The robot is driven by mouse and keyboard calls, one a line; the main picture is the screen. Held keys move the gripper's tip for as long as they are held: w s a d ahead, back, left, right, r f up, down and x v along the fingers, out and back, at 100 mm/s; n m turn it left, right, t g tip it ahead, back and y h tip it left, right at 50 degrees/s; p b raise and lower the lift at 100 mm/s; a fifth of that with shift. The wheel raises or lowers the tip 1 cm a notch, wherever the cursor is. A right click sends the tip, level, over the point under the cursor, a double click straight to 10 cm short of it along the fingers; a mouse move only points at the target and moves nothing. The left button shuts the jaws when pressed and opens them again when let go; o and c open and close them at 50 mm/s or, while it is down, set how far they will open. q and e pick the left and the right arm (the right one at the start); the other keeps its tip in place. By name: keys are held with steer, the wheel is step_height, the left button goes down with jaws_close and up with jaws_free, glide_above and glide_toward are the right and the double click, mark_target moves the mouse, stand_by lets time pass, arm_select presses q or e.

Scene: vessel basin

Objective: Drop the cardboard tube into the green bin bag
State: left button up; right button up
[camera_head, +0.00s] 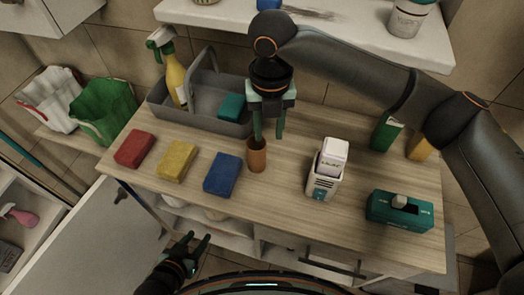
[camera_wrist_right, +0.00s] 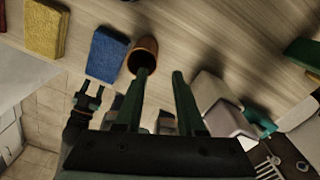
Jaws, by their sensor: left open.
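The cardboard tube (camera_head: 257,160) is a short brown cylinder standing upright on the wooden counter; its open mouth faces up in the right wrist view (camera_wrist_right: 142,50). My right gripper (camera_head: 268,138) points down just above it, open and empty. In the right wrist view, one fingertip overlaps the tube's mouth and the other is off to its right; I cannot tell whether the first is inside it. The green bin bag (camera_head: 103,110) stands open at the left beside the counter. My left gripper (camera_head: 198,238) is open and empty in front of the counter.
A white-and-red bag (camera_head: 50,98) stands left of the green one. Red (camera_head: 134,149), yellow (camera_head: 177,160) and blue (camera_head: 222,174) sponges lie left of the tube. A grey caddy (camera_head: 222,123) is behind; a white box (camera_head: 322,176) and teal box (camera_head: 399,214) are right.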

mark_target(266, 157)
steer(key=f, duration=1)
steer(key=shift+w+a+f, duration=0.15)
steer(key=shift+a+f, duration=0.05)
steer(key=shift+f, duration=0.2)
jaws_close()
